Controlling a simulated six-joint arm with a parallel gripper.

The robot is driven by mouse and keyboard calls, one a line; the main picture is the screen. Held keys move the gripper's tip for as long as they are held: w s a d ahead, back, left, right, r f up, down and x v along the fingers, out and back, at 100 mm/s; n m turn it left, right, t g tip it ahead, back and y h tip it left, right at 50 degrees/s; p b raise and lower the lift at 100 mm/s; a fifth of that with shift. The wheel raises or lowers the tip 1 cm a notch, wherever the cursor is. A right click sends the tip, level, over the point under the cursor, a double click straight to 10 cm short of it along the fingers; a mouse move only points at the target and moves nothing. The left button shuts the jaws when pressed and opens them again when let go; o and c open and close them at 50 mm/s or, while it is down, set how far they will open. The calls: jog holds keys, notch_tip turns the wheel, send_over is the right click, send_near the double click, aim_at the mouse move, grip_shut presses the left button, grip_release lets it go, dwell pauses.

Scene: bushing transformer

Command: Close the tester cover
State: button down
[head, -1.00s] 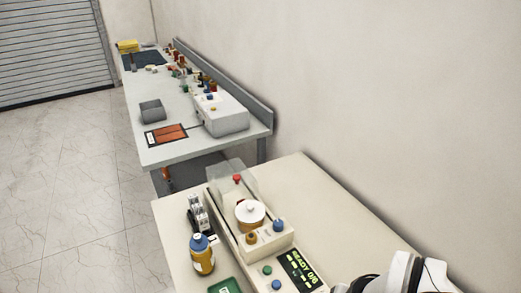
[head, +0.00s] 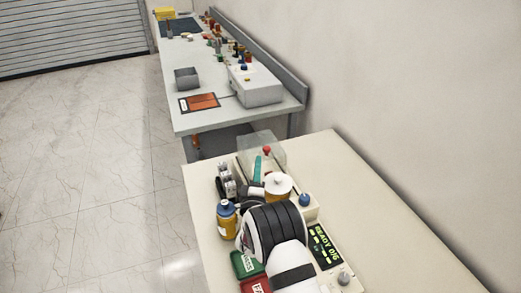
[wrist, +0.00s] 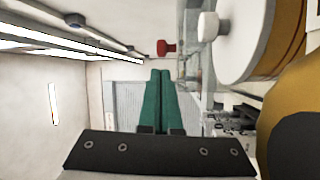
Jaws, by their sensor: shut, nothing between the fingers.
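The tester (head: 322,245) is a cream unit with a "READY 0/6" display. Its clear cover (head: 276,148) stands raised at the far end, with a red knob (head: 267,150) at its edge. In the wrist view the red knob (wrist: 166,48) shows just beyond the fingertips, apart from them. My gripper (head: 259,160) has teal fingers and reaches over the tester toward the cover. In the wrist view my gripper (wrist: 159,73) is shut and empty. A white-lidded cup (head: 278,184) sits in the tester, right of my fingers. My arm hides part of the tester.
A blue-capped yellow bottle (head: 227,220) and a dark rack (head: 226,183) stand left of the tester. Green (head: 245,264) and red (head: 256,285) trays lie at the front. The cream table (head: 385,225) is clear on the right. A grey bench (head: 205,122) stands behind.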

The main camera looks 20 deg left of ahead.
aim_at(260, 151)
jog(key=x, duration=0.6)
jog(key=s+d, duration=0.3)
jog(key=shift+s+d, duration=0.1)
jog(key=shift+s, duration=0.05)
dwell(0.4)
